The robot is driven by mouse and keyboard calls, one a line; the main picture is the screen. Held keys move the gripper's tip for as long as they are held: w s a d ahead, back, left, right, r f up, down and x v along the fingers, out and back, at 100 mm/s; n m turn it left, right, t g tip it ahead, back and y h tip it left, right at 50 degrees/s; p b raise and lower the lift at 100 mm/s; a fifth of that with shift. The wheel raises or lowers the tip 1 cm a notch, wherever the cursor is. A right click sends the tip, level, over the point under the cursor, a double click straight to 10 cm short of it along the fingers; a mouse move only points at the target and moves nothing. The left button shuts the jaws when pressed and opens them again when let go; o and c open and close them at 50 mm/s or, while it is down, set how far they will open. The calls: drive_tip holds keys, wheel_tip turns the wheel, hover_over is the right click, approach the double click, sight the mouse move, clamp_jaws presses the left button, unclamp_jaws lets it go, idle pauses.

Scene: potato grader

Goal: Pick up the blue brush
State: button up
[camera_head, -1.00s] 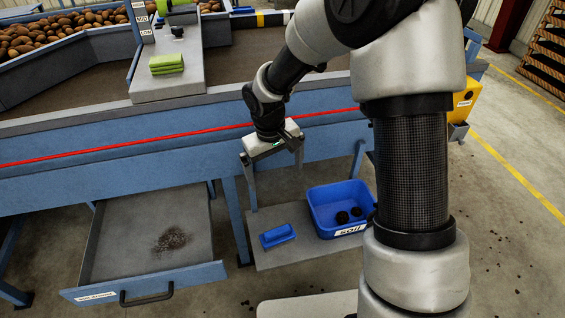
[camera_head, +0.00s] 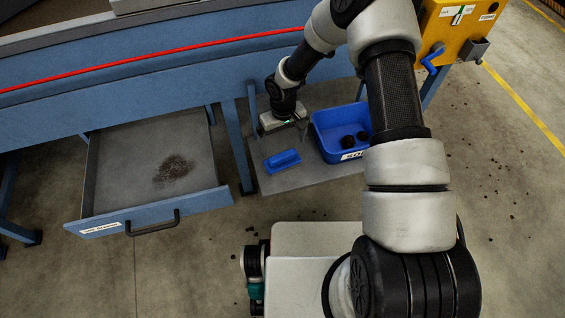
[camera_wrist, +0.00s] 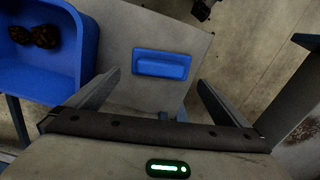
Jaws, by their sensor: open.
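The blue brush (camera_head: 282,160) lies on a grey shelf (camera_head: 290,181) low beside the grader. It looks like a small blue block with a raised back, and no bristles show. In the wrist view the blue brush (camera_wrist: 162,64) lies flat, ahead of the gap between my fingers and apart from them. My gripper (camera_wrist: 160,85) is open and empty, with one finger on each side of the picture. In the head view my gripper (camera_head: 285,125) is above the shelf, behind the brush; its fingers are mostly hidden there.
A blue soil bin (camera_head: 326,145) with dark clods stands on the shelf, right of the brush. An open drawer (camera_head: 150,214) with a soil patch is to the left, past a blue leg (camera_head: 237,150). A yellow box (camera_head: 448,30) hangs at upper right. Clods dot the floor.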

sight(282, 155)
drive_tip(key=shift+a+f+b, duration=0.15)
drive_tip(key=shift+f+b, duration=0.35)
drive_tip(key=shift+f, duration=2.55)
drive_tip(key=c, duration=1.6)
